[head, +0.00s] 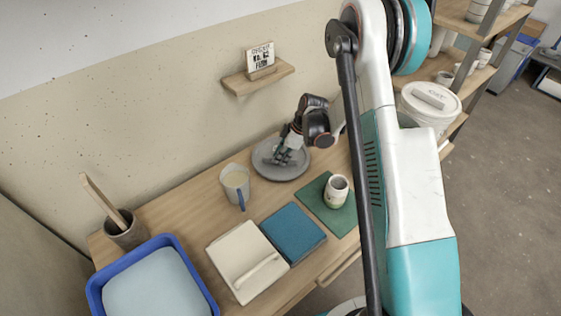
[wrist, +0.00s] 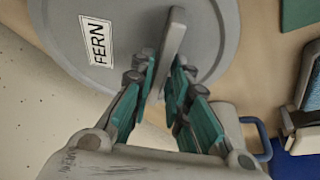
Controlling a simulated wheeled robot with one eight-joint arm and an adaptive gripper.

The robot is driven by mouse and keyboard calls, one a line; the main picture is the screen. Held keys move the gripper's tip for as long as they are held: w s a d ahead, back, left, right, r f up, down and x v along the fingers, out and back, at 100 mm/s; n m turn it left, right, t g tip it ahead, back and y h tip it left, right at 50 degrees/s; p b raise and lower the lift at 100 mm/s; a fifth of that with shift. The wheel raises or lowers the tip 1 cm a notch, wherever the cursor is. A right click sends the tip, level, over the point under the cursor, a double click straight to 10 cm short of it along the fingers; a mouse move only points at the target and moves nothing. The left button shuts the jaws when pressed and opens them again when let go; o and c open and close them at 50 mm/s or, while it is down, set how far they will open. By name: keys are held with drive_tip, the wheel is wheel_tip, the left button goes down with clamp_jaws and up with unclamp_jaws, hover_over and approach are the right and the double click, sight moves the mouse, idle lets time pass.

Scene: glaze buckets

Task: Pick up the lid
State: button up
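The lid (head: 264,160) is a round grey disc lying on the wooden table by the wall. In the wrist view the lid (wrist: 70,15) shows a white label reading "FERN" and a raised bar handle (wrist: 174,32). My gripper (head: 285,155) is over the lid. In the wrist view my gripper (wrist: 160,80) has its teal fingers on either side of the handle's near end, apart from each other. A narrow gap shows beside the handle, so the fingers do not look closed on it. In the head view my gripper hides the handle.
A mug with a blue handle (head: 235,183) stands close in front of the lid. A cup (head: 336,190) stands on a green mat (head: 318,205). A blue book-like slab (head: 293,232), a cream slab with a bar (head: 240,252) and a blue tray (head: 93,290) fill the front.

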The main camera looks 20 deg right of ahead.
drive_tip(key=shift+f, duration=0.1)
drive_tip(key=shift+c, duration=0.2)
clamp_jaws()
